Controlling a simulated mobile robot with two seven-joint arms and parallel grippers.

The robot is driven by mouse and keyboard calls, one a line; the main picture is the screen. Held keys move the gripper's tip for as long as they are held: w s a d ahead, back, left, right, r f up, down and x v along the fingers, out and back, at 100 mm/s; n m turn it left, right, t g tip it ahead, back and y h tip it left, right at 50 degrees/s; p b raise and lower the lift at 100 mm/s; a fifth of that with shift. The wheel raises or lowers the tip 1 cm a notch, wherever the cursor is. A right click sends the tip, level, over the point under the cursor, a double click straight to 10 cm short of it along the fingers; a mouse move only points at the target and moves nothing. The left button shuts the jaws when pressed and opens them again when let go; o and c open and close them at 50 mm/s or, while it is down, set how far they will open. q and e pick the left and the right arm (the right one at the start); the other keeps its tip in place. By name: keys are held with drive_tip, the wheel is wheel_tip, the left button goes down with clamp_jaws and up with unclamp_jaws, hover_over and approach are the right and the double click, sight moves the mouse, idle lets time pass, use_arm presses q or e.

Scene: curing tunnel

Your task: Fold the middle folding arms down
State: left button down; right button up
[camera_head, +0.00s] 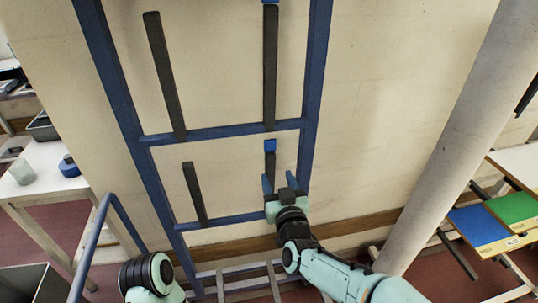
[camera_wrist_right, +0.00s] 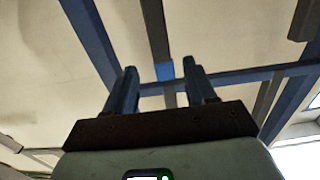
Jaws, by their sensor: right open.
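A blue rack frame (camera_head: 133,120) stands against the beige wall. Two long dark folding arms, left (camera_head: 165,75) and right (camera_head: 270,70), stand up from its upper visible crossbar (camera_head: 225,131). Two shorter-looking dark arms, left (camera_head: 195,193) and right (camera_head: 270,160), stand at the lower crossbar (camera_head: 235,219). The lower right arm has a blue tip (camera_wrist_right: 164,70), seen between my fingers in the wrist view. My right gripper (camera_head: 279,182) is open and empty, in front of that arm; contact cannot be told. My left gripper is out of view; only its arm shows at bottom left.
A thick grey column (camera_head: 450,125) slants at the right. Beyond it is a table with blue (camera_head: 477,226) and green (camera_head: 513,207) panels. At the left are a white table (camera_head: 40,180) with a blue object (camera_head: 68,167) and a blue rail (camera_head: 92,240). Bare wall lies right of the rack.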

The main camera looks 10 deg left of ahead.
sight(269, 155)
use_arm(q)
drive_tip(key=r+p, duration=0.1)
drive_tip(key=w+r+p, duration=0.1)
drive_tip(key=r+p, duration=0.1)
drive_tip(key=shift+w+r, duration=0.2)
drive_tip(key=shift+w, duration=0.05)
use_arm(e)
drive_tip(key=x, duration=1.1)
